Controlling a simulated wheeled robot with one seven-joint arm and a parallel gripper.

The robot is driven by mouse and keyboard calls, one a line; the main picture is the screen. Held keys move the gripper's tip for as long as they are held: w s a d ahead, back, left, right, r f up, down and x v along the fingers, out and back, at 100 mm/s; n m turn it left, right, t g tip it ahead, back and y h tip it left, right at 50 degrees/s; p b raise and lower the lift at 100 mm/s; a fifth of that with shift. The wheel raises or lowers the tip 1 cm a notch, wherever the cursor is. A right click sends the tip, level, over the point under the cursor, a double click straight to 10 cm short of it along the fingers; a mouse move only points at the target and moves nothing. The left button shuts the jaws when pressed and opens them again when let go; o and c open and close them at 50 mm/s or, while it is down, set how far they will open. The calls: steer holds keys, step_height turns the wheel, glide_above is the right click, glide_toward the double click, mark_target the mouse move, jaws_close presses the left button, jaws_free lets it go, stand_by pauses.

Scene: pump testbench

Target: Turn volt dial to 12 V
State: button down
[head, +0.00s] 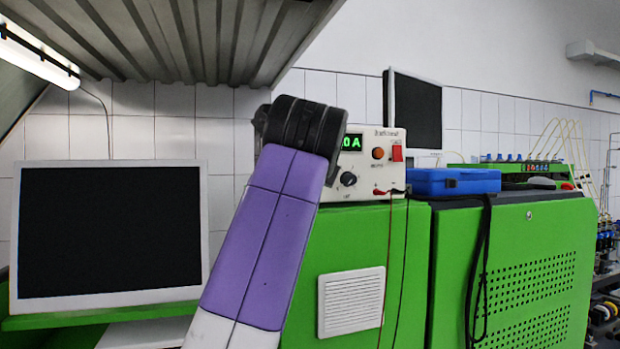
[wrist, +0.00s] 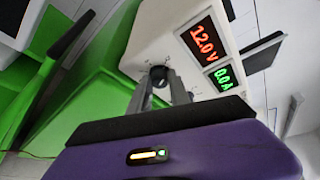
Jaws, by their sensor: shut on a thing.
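The white power supply (head: 362,168) stands on the green cabinet, its left part hidden behind my arm in the head view. In the wrist view its front panel (wrist: 190,55) shows a red readout (wrist: 202,40) of 12.0 V and a green readout (wrist: 223,77) of 0.0 A. The dark volt dial (wrist: 158,73) sits between the fingertips of my gripper (wrist: 160,82), which is shut on it. The fingers partly cover the dial, and its pointer mark cannot be made out. The head view does not show the fingers.
A second black dial (head: 348,179), an orange knob (head: 378,153) and a red switch (head: 397,153) are on the same panel. Thin cables hang from its front. A blue case (head: 452,182) lies to the right. A monitor (head: 108,235) stands at left.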

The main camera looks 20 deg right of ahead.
steer(key=shift+d+f, duration=0.1)
steer(key=shift+f, duration=0.1)
steer(key=c, duration=1.2)
jaws_free()
steer(key=shift+r, duration=0.1)
steer(key=b+v, duration=0.2)
steer(key=v, duration=0.6)
steer(key=shift+b, duration=0.35)
